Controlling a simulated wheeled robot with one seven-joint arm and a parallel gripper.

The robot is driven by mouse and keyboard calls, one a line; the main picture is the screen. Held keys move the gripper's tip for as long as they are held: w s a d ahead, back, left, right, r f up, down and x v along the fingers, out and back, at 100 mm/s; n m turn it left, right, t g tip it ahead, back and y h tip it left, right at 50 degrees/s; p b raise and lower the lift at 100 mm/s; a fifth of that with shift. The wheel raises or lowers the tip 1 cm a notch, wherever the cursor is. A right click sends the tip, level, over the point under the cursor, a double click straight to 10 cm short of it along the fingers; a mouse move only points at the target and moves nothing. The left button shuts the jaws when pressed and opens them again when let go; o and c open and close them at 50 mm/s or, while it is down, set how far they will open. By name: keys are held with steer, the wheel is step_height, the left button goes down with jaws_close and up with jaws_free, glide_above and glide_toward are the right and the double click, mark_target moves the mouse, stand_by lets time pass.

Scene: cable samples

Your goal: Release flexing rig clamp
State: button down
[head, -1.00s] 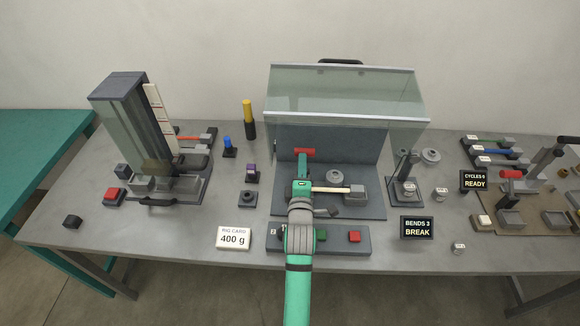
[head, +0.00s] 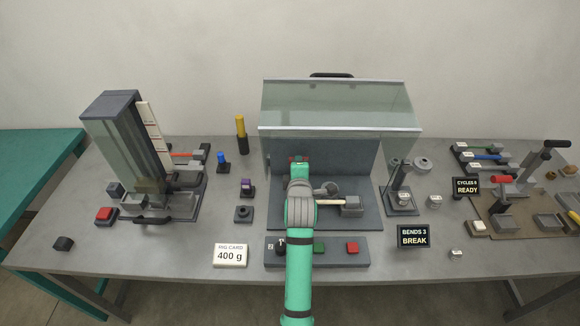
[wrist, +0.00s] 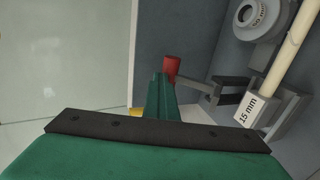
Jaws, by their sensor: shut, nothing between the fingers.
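The flexing rig (head: 278,215) stands mid-table under a raised clear hood. Its red clamp handle (wrist: 173,67) shows in the wrist view just beyond my green fingertips, joined to a dark linkage. In the head view only slivers of the red handle (head: 305,158) show around my gripper (head: 299,168). My gripper, also in the wrist view (wrist: 160,92), is shut and empty. I cannot tell whether it touches the handle. A cream cable sample (wrist: 291,45) runs to a grey block marked 15 mm (wrist: 248,113). My arm hides part of the rig.
The hood (head: 340,105) hangs above and behind my gripper. A control strip with a green button (head: 319,247) and a red button (head: 352,247) lies in front. A BREAK display (head: 413,236) and a grey stand (head: 402,190) are to the right.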

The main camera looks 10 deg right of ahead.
steer(key=shift+x, duration=0.75)
steer(key=shift+w+f, duration=0.1)
steer(key=shift+f, duration=0.05)
